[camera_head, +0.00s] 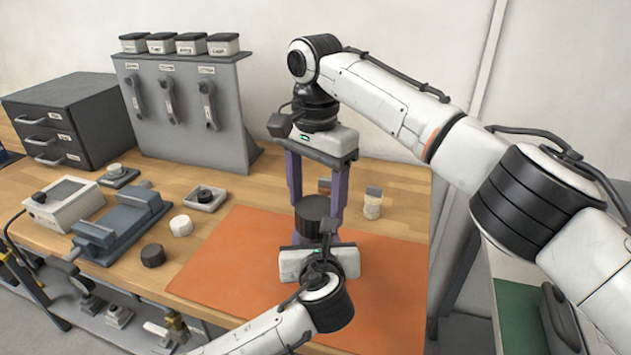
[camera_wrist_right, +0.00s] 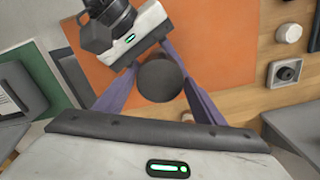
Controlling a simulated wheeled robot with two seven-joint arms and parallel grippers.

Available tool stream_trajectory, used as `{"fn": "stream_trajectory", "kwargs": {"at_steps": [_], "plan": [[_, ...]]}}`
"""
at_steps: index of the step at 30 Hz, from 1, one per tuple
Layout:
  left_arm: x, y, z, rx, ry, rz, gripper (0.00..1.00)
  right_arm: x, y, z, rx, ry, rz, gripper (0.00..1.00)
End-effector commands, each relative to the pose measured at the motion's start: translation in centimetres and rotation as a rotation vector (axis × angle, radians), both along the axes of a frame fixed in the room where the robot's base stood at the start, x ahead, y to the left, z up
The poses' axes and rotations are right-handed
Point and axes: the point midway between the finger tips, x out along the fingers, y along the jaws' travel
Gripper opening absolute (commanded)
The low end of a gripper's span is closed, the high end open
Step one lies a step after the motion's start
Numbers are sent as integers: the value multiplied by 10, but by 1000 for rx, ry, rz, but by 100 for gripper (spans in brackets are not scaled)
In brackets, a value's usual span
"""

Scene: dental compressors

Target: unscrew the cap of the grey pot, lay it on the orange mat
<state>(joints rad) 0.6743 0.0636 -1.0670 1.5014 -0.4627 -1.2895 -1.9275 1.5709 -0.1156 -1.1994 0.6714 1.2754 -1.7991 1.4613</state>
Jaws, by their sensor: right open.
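The dark grey, round top of the pot (camera_head: 313,208) stands upright over the orange mat (camera_head: 240,265). Its lower part is mostly hidden behind my left gripper, and I cannot make out a seam between cap and body. My right gripper (camera_head: 317,190) points down from above, its purple fingers open on either side of the dark top. In the right wrist view the round top (camera_wrist_right: 160,82) lies between these fingers, with no clear grip on it. My left gripper (camera_head: 318,262) is low in front of the pot; its fingers are mostly hidden.
Left of the mat are a black round piece (camera_head: 153,256), a white round piece (camera_head: 181,226), a dish with a black knob (camera_head: 205,198) and a grey vise (camera_head: 120,225). A small stacked cylinder (camera_head: 373,204) stands behind right. The mat's left part is bare.

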Motion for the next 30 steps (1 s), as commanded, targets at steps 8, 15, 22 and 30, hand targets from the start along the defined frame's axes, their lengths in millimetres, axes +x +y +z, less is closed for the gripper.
{"fn": "stream_trajectory", "kwargs": {"at_steps": [8,15,22,30], "plan": [[0,0,-1,1,1,0,0,0,0,-21,-1,-1,0,63],[0,0,-1,1,2,0,0,0,0,-22,0,-1,1,63],[0,0,-1,1,2,0,0,0,0,-22,0,-1,1,29],[0,0,-1,2,2,-1,0,0,1,-22,4,1,259,29]]}}
